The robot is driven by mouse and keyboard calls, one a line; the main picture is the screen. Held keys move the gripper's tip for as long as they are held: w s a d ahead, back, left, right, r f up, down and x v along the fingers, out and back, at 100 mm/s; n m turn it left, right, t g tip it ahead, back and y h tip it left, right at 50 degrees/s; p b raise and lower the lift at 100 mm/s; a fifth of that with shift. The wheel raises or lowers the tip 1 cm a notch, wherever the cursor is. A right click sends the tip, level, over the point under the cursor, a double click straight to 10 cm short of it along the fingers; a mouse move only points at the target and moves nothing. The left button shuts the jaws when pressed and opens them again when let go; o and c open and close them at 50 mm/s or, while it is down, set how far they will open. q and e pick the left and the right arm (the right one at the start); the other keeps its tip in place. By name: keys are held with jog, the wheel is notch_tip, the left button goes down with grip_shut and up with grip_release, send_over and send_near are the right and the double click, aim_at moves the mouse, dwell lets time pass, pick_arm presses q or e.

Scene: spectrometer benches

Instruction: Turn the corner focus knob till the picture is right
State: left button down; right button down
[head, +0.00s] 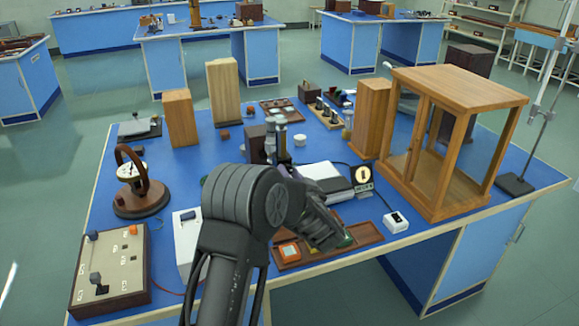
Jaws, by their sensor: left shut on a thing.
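My left gripper (328,236) is low over the front of the blue bench, at the right part of a brown wooden tray (366,234). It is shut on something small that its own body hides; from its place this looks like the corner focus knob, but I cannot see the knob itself. A green piece (348,240) shows beside the fingers. My right gripper is out of view.
A wood-framed glass case (455,90) stands at right. A white block (327,178) and a small white box (396,222) are near the tray. A control box (112,268) and a round wooden-based instrument (140,198) stand at left. My arm hides some of the bench.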

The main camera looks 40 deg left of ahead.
pick_arm(q)
jog(key=m+p, duration=0.3)
jog(key=m, duration=0.1)
jog(key=shift+r, duration=0.2)
jog(key=shift+f+m+p, duration=0.15)
jog(key=shift+m+p, duration=0.85)
jog(key=shift+m, duration=0.5)
jog(key=c, duration=1.1)
grip_release()
jog(key=shift+o, duration=0.2)
jog(key=shift+f, duration=0.1)
jog(key=b+v, duration=0.1)
jog(key=v, duration=0.6)
jog(key=shift+s+d+b, duration=0.25)
jog(key=shift+d+b, duration=0.1)
